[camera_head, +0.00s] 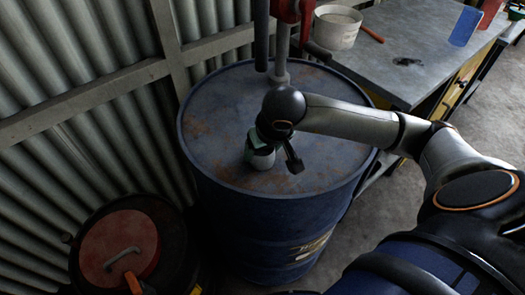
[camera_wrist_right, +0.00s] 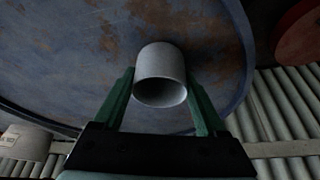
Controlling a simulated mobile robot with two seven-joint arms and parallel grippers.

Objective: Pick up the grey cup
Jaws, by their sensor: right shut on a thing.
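The grey cup (camera_head: 262,161) is on top of the blue drum (camera_head: 215,150), near the middle of its lid. It also shows in the right wrist view (camera_wrist_right: 160,72), with its open mouth facing the camera. My right gripper (camera_wrist_right: 160,92) has one green finger on each side of the cup and is shut on it. In the head view, the right gripper (camera_head: 270,155) comes down from above and partly hides the cup. I cannot tell whether the cup still touches the lid. My left gripper is not in view.
A red hand pump with a grey pipe (camera_head: 281,60) rises from the drum's far side. A white bucket (camera_head: 336,28) stands on the grey workbench (camera_head: 405,55) at the back right. A dark bin with a red lid (camera_head: 120,247) is at lower left. Corrugated walls stand behind.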

